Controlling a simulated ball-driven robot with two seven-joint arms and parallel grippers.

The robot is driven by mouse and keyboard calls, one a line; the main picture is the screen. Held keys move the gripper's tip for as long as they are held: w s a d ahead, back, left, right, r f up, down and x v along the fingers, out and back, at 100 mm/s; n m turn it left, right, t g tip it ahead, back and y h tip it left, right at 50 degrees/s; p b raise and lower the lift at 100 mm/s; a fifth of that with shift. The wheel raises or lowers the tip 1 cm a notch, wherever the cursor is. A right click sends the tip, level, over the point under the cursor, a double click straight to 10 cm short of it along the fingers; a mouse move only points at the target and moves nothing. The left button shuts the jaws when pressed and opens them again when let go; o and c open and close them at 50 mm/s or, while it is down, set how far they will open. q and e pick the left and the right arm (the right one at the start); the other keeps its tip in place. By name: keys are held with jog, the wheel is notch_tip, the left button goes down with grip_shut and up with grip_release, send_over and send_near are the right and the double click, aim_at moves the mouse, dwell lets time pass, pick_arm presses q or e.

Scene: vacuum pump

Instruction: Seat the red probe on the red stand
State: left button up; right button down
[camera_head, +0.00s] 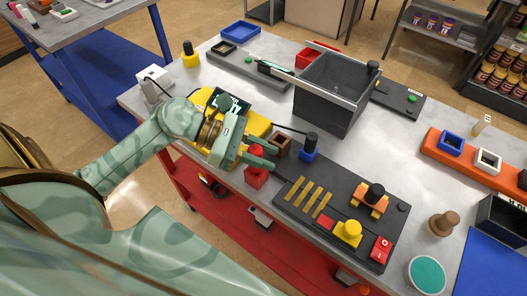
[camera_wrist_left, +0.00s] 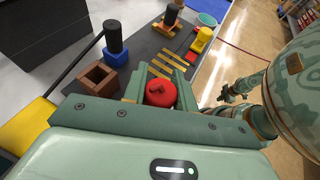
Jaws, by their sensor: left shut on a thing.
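My left gripper (camera_head: 260,156) comes in from the left in the head view, shut on the red probe (camera_head: 257,150). The round red top of the probe shows between the fingers in the left wrist view (camera_wrist_left: 160,93). The red stand (camera_head: 256,178) is a small block directly below the fingers at the table's front edge. The probe is over the stand and looks roughly upright; the fingers hide whether its lower end is in the stand. My right gripper (camera_wrist_left: 229,96) is small at the right of the left wrist view; its jaws are unclear.
An empty brown stand (camera_head: 283,145) and a black probe in a blue stand (camera_head: 307,156) are close behind my left gripper. A dark panel (camera_head: 325,190) with brass strips and a yellow knob (camera_head: 347,232) lies to the right. A grey bin (camera_head: 330,95) stands behind.

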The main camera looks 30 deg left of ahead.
pick_arm(q)
jog(key=shift+f, duration=0.1)
jog(key=o, duration=1.1)
notch_tip(320, 180, up, 9)
jog(key=p, duration=0.6)
jog(key=shift+d, duration=0.1)
dwell(0.4)
